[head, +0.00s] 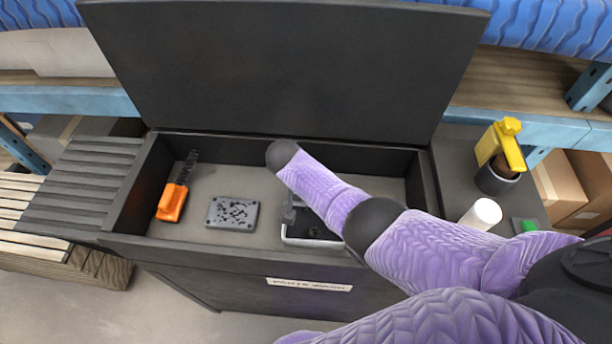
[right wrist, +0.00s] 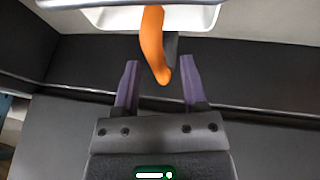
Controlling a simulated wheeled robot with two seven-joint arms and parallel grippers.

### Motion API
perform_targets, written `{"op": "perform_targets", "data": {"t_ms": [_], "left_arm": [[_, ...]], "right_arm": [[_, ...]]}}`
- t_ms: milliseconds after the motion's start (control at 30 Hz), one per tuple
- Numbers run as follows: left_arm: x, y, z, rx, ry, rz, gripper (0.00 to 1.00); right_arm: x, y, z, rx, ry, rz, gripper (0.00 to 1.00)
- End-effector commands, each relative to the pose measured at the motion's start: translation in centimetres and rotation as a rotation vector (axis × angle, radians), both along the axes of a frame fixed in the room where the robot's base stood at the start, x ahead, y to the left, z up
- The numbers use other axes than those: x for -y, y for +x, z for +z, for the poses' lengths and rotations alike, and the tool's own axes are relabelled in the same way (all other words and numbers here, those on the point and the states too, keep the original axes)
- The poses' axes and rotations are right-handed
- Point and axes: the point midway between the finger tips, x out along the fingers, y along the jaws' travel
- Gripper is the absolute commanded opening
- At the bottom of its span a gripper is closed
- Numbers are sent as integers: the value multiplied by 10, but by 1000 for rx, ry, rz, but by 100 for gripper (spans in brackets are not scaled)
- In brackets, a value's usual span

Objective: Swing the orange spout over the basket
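The orange spout (right wrist: 153,45) hangs in the right wrist view with its curved tip toward me. My right gripper (right wrist: 159,66) is open, with one purple finger on each side of the spout and a visible gap to both. A dark grey piece (right wrist: 172,46) shows just behind the spout. A white-rimmed container (right wrist: 208,18), which looks like the basket, lies beyond it. In the head view this white container (head: 298,241) sits in the dark bin, partly covered by my right arm. The spout is hidden there. My left gripper is not in view.
The dark bin (head: 205,258) has its lid (head: 285,70) raised behind. An orange-handled brush (head: 172,203) and a grey perforated plate (head: 232,213) lie inside. A yellow bottle (head: 500,146), a white cylinder (head: 481,214) and a green item (head: 528,225) stand on the right side surface.

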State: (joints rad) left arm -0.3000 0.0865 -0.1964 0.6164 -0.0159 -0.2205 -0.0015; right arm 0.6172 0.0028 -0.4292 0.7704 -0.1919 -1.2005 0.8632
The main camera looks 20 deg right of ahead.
Motion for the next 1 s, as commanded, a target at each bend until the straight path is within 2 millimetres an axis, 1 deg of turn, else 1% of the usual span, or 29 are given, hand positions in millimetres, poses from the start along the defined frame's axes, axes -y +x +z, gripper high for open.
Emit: {"op": "perform_targets", "data": {"t_ms": [267, 367, 533, 600, 700, 800, 1000], "left_arm": [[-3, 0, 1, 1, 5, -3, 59], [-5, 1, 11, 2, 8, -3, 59], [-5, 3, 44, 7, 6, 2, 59], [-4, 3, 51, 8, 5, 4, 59], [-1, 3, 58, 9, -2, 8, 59], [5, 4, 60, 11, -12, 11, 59], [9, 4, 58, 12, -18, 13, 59]], "right_arm": [[0, -1, 1, -2, -1, 0, 58], [-4, -3, 13, 0, 1, 1, 58], [-18, -14, 55, 1, 3, 2, 58], [-24, -18, 69, 1, 3, 1, 58], [-29, -23, 83, 1, 2, 1, 58], [-32, -26, 90, -1, 0, 1, 58], [-33, -26, 89, -2, -1, 0, 58]]}}
